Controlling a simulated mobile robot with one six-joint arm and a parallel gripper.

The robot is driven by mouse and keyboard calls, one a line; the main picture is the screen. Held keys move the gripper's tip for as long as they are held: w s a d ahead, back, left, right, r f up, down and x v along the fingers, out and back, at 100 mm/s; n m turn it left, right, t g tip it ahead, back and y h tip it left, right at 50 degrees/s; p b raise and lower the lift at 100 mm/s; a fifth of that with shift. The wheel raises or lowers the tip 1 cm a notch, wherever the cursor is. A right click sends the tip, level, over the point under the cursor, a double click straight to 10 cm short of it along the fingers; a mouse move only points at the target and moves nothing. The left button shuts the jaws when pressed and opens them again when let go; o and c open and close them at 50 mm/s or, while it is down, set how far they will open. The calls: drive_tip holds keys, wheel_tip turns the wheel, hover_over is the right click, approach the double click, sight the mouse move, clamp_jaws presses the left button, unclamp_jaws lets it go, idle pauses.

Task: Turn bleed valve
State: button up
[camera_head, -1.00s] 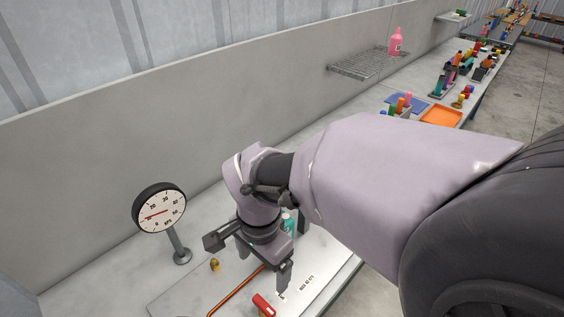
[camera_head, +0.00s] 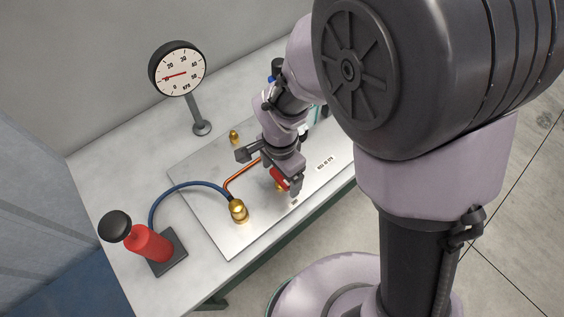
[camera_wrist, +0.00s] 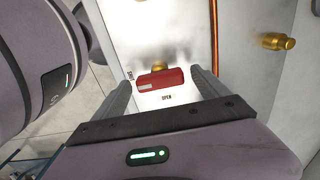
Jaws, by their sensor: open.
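The bleed valve's red handle (camera_head: 279,178) stands on the metal plate, with a brass part (camera_head: 281,187) below it. In the wrist view the handle (camera_wrist: 163,80) lies crosswise between my fingers, with a pale patch at its left end. My gripper (camera_wrist: 160,86) is open, with one finger near each end of the handle. I cannot tell whether either finger touches it. In the head view my gripper (camera_head: 281,176) is just over the valve and partly covers it.
A dial gauge (camera_head: 178,70) stands on a post at the back. A red hand pump (camera_head: 149,243) with a black knob stands at the left. A blue hose (camera_head: 180,187) runs to a brass fitting (camera_head: 238,211); an orange pipe (camera_head: 240,174) and a small brass piece (camera_head: 234,137) are nearby.

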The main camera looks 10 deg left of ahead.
drive_tip(key=c, duration=1.4)
drive_tip(key=shift+n, duration=0.3)
drive_tip(key=n, duration=0.3)
drive_tip(key=shift+n, duration=0.3)
drive_tip(key=n+p, duration=0.1)
drive_tip(key=n, duration=0.3)
drive_tip(key=shift+n, duration=0.3)
drive_tip(key=n, duration=0.4)
drive_tip(key=shift+r+n+p, duration=0.1)
drive_tip(key=shift+n+p, duration=0.2)
drive_tip(key=shift+p, duration=0.1)
drive_tip(key=shift+n+p, duration=0.45)
drive_tip(key=shift+n, duration=2.05)
